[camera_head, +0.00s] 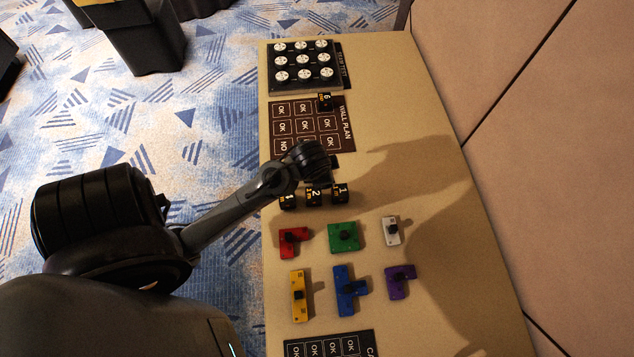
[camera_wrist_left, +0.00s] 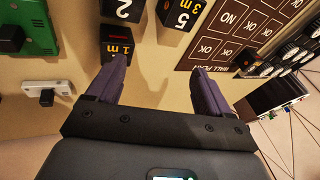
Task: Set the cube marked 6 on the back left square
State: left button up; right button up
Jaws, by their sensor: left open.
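The black cube marked 6 (camera_head: 325,101) sits on the wall plan (camera_head: 340,148), over its top right square as the head view shows it, beside the title. The plan is a dark brown card with a grid of squares reading OK or NO; part of it also shows in the wrist view (camera_wrist_left: 230,48). My left gripper (camera_head: 316,170) hovers between the plan and a row of cubes, clear of the cube marked 6. In the wrist view its two fingers (camera_wrist_left: 158,64) are apart with only bare table between them. My right gripper is in neither view.
Black cubes marked 2 (camera_head: 314,196) and 1 (camera_head: 340,192) stand near my gripper; the cube marked 5 (camera_wrist_left: 180,14) shows in the wrist view. A tray of round dials (camera_head: 302,65) lies beyond the plan. Coloured blocks (camera_head: 343,235) lie nearer. Panels rise at right.

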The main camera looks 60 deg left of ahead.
pick_arm(q)
jog(key=s+d+n+h, duration=0.1)
jog(key=s+d+h, duration=0.2)
jog(key=s+d, duration=0.7)
jog(key=d, duration=0.4)
jog(key=shift+s+r, duration=0.15)
jog(key=shift+s, duration=0.15)
jog(key=shift+d, duration=0.1)
